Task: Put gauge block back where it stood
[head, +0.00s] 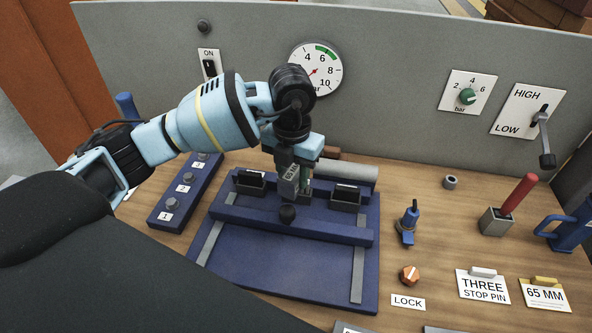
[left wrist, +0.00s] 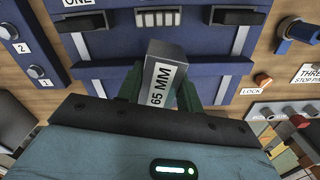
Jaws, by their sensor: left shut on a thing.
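The gauge block (left wrist: 165,75) is a grey block marked 65 MM. It is held between the green fingers of my left gripper (left wrist: 158,95), which is shut on it. In the head view the block (head: 289,180) and my left gripper (head: 300,185) are over the middle of the blue fixture (head: 270,265), near its raised bar. The gripper hides part of the fixture behind it, and I cannot tell whether the block touches anything below. A 65 MM card (head: 545,294) with a yellow piece on it lies at the far right of the bench. My right gripper is not in view.
A strip with numbered knobs (head: 178,200) is left of the fixture. Right of it are a blue-handled pin (head: 408,222), an orange LOCK knob (head: 409,275), a red-handled block (head: 497,221) and a THREE STOP PIN card (head: 483,286). A grey panel (head: 400,90) stands behind.

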